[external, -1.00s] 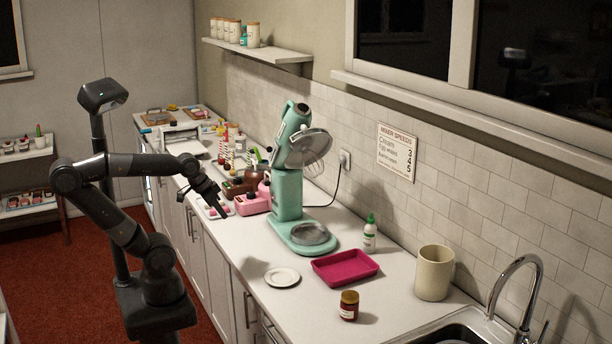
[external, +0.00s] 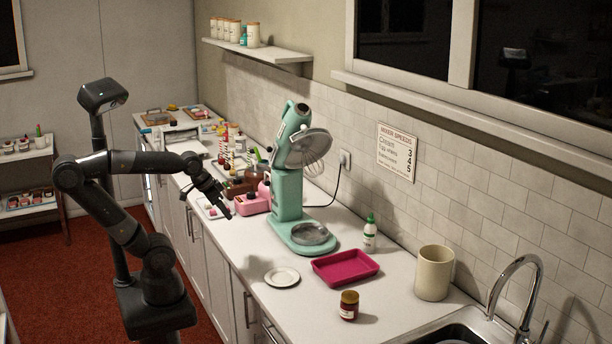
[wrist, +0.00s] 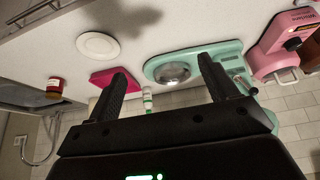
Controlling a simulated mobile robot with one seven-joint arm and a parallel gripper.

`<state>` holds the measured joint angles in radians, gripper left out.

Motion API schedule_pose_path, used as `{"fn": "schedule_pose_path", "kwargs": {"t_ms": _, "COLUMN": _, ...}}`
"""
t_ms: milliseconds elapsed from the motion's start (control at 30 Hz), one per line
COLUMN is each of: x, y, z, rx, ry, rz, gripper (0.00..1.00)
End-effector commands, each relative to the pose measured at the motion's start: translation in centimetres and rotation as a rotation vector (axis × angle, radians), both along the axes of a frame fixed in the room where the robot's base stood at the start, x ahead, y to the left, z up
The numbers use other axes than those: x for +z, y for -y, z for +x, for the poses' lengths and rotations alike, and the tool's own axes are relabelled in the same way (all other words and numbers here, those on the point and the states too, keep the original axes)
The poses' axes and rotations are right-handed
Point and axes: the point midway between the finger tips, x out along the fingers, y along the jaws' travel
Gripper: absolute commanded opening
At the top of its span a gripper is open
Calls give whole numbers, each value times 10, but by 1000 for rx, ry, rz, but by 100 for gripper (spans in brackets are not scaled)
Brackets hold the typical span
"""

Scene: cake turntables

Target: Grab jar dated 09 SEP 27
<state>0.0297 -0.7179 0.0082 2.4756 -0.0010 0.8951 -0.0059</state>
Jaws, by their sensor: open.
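My gripper (external: 226,202) is open and empty, above the counter's front edge near the pink boxes, well away from this jar. In the wrist view my two dark fingers (wrist: 166,78) are spread wide with nothing between them. Other jars are too small to read.
A white plate (external: 282,277), a pink tray (external: 345,281) and a mint stand mixer (external: 291,229) are on the counter (external: 240,250). A cream canister (external: 434,273), a green-capped bottle (external: 370,235) and a tap (external: 513,285) are to the right. Canisters stand on the wall shelf (external: 270,55).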

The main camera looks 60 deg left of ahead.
Motion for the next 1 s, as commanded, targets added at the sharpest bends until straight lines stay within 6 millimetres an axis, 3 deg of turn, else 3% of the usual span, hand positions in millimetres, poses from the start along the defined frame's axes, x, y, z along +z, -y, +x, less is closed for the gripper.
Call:
{"fn": "schedule_pose_path", "kwargs": {"t_ms": 267, "x": 18, "y": 53, "z": 73, "rx": -131, "ry": -38, "rz": -47, "gripper": 79}}
{"fn": "schedule_pose_path", "kwargs": {"t_ms": 467, "x": 19, "y": 114, "z": 128, "rx": -225, "ry": -66, "rz": -62, "gripper": 79}}
{"fn": "schedule_pose_path", "kwargs": {"t_ms": 700, "x": 2, "y": 209, "z": 180, "rx": -333, "ry": -94, "rz": -54, "gripper": 79}}
{"fn": "schedule_pose_path", "kwargs": {"t_ms": 1000, "x": -44, "y": 352, "z": 207, "rx": -473, "ry": -105, "rz": -6, "gripper": 79}}
